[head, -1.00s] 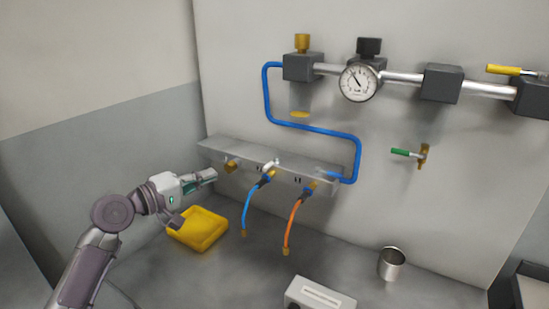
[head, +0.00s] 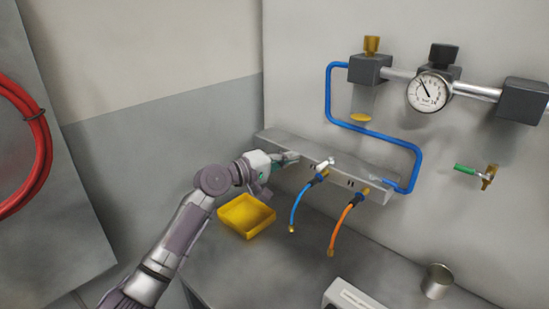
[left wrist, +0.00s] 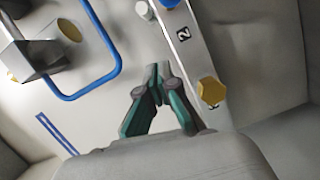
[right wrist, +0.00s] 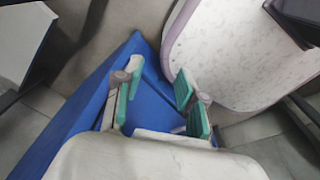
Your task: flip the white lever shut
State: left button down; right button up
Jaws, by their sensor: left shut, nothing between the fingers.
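The white lever (head: 325,163) sits on the grey manifold (head: 375,176), just above the blue hose's fitting. A white rounded part in the left wrist view (left wrist: 144,10) looks like the same lever, near the top edge. My left gripper (head: 296,156) is at the left part of the manifold, left of the lever and apart from it. In the left wrist view its fingers (left wrist: 160,82) are together and empty, beside the manifold (left wrist: 188,45). My right gripper (right wrist: 157,98) is open and empty, seen only in the right wrist view.
A yellow hexagonal cap (left wrist: 212,91) is close to my left fingers. A blue hose (head: 297,207) and an orange hose (head: 343,224) hang from the manifold. A blue pipe (head: 370,132) runs above. A yellow tray (head: 246,215) and a metal cup (head: 437,281) stand below.

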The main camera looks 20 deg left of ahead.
aim_at(326, 164)
pick_arm(q)
jog(key=d+p, duration=0.1)
jog(key=d, duration=0.1)
jog(key=d+f+p, duration=0.1)
jog(key=d, duration=0.2)
jog(key=shift+w+p, duration=0.2)
jog(key=shift+p, duration=0.1)
